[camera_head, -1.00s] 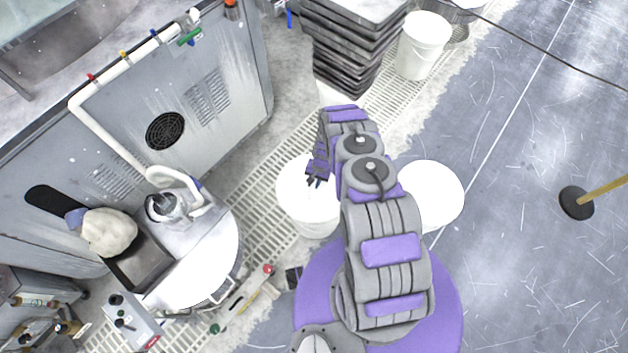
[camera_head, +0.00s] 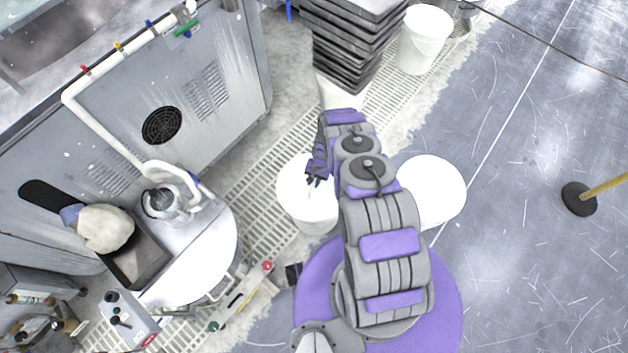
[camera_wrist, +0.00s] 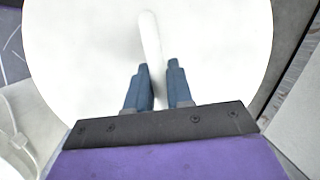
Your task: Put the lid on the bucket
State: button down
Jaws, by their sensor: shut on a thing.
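My gripper (camera_head: 315,180) is shut on the slim white handle (camera_wrist: 150,35) of a round white lid (camera_wrist: 80,50). In the wrist view, the fingertips (camera_wrist: 159,82) pinch the near end of the handle, and the lid fills most of the picture. In the head view, the lid (camera_head: 293,186) appears at the top of a white bucket (camera_head: 312,224), left of my arm. White on white hides the seam, so I cannot tell whether the lid rests on the rim or hangs just above it.
Another round white container (camera_head: 436,185) stands right of my arm, partly hidden by it. A white bucket (camera_head: 424,45) stands at the back beside stacked dark trays (camera_head: 345,50). A grey machine (camera_head: 215,110) is on the left. The floor at right is mostly clear.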

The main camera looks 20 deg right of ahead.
jog(key=shift+f, duration=0.15)
jog(key=c, duration=0.9)
grip_release()
jog(key=p+v, duration=0.4)
jog(key=v, duration=1.3)
jog(key=shift+w, duration=0.1)
